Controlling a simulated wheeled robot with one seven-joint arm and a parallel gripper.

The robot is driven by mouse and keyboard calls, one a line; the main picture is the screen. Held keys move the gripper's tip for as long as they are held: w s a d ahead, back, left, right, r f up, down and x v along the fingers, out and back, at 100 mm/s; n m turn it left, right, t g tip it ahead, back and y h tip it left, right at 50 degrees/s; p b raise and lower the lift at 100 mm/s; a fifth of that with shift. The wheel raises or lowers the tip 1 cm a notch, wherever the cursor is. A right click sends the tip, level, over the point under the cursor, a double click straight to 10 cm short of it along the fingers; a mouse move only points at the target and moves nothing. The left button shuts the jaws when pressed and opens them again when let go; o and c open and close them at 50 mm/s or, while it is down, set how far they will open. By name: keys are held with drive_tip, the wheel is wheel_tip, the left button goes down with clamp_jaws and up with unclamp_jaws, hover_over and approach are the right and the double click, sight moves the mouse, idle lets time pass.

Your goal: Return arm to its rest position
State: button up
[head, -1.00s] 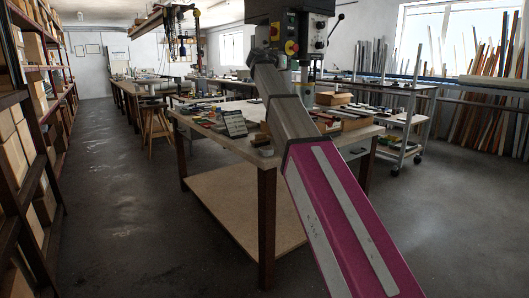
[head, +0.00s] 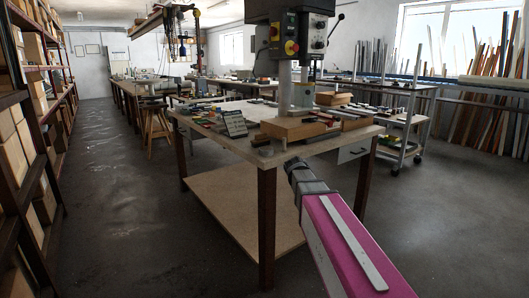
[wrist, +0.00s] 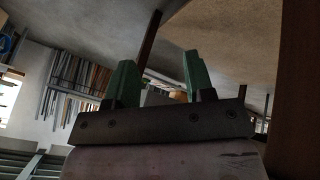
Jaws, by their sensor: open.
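My gripper (wrist: 158,64) shows in the wrist view with two green fingers spread apart. Nothing is visible between them. In the head view, my magenta arm link comes in from the lower right and ends in a grey joint in front of the workbench (head: 230,142). The gripper itself cannot be made out in the head view. The arm is low, beside the near corner of the bench and below the level of its top.
A drill press (head: 290,32) stands over the bench, with wooden blocks (head: 292,129) below it. Shelves with boxes (head: 28,130) line the left. A wheeled cart (head: 405,125) is at right. Floor is clear left and right. A dark brown surface is close at right in the wrist view.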

drive_tip(key=s+f+n+g+y, duration=0.2)
drive_tip(key=s+f+g+y, duration=0.2)
drive_tip(key=s+f, duration=1.4)
drive_tip(key=s+y, duration=0.1)
drive_tip(key=s, duration=0.1)
drive_tip(key=shift+s+f, duration=0.2)
drive_tip(key=shift+s, duration=0.15)
drive_tip(key=shift+d, duration=0.1)
